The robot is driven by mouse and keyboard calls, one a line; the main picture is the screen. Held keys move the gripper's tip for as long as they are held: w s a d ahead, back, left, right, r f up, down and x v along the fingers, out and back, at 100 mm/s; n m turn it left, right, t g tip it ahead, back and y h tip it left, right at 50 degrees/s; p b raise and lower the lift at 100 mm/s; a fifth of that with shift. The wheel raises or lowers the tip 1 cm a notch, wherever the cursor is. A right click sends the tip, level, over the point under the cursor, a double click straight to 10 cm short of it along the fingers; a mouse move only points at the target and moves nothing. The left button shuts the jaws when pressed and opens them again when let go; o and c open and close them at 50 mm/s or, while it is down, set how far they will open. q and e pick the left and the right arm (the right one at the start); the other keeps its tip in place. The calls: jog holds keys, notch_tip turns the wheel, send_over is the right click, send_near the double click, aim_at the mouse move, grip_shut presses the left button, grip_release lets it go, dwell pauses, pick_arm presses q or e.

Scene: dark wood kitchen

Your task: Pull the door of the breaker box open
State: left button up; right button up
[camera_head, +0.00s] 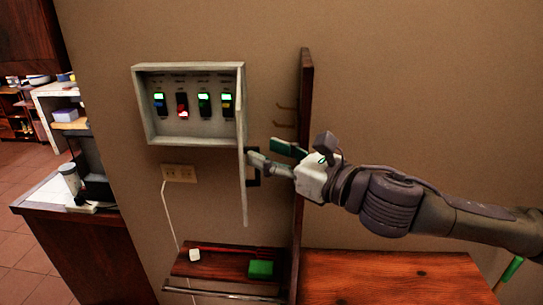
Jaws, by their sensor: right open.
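The pale breaker box (140,105) is fixed to the wall and its inside shows. It holds a row of switches with lit windows, one of them red (182,105). Its door (243,190) stands swung out from the box's right side and is seen nearly edge-on. A dark handle (253,180) sits on the door's outer side. My right gripper (270,154) is open, with one finger close against the handle and door; whether it touches is unclear. My left gripper is not in view.
A dark wooden upright board (304,95) stands just right of the door, close to my right gripper. Below are a small shelf (215,266) with a white cube (194,255) and a green block (260,269), and a wooden surface (390,280). An outlet (179,173) is under the box.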

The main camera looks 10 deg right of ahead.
jog(key=shift+w+d+f, duration=0.1)
jog(key=shift+d+f, duration=0.1)
jog(key=shift+f, duration=0.1)
